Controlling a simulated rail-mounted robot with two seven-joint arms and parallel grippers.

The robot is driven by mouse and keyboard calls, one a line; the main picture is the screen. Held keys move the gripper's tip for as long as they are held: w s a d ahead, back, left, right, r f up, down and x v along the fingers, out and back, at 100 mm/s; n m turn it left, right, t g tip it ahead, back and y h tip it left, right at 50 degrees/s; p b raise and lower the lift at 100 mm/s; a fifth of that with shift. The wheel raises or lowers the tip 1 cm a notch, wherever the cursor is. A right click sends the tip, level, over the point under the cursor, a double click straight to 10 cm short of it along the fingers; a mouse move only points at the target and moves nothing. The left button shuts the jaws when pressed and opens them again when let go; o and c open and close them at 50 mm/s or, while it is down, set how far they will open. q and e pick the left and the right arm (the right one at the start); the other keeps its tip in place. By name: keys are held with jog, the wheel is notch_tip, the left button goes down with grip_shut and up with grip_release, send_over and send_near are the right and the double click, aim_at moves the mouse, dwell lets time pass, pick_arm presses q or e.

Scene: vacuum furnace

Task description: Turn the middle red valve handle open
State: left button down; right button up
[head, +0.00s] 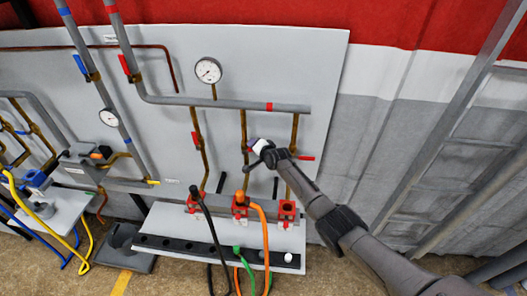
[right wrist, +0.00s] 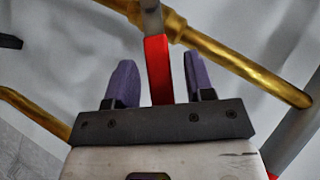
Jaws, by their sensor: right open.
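Three thin brass pipes drop from a grey horizontal pipe on the panel. The left one bears a red handle (head: 195,139), and the right one bears a red handle (head: 306,158) pointing sideways. My right gripper (head: 257,153) is at the middle pipe (head: 243,125) and mostly hides its valve in the head view. In the right wrist view, a red handle (right wrist: 158,70) stands between the two purple fingers of the open gripper (right wrist: 157,82). My left gripper is not in view.
A gauge (head: 208,70) sits above the pipes. Below are red fittings (head: 240,205) with black and orange hoses, over a white bench (head: 180,220). In the wrist view a brass pipe (right wrist: 245,65) crosses behind the right finger. More pipes and valves fill the left.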

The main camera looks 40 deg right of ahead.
jog(key=p+v, duration=0.2)
jog(key=v, duration=1.1)
jog(key=shift+s+p, duration=0.25)
jog(key=shift+p, duration=0.05)
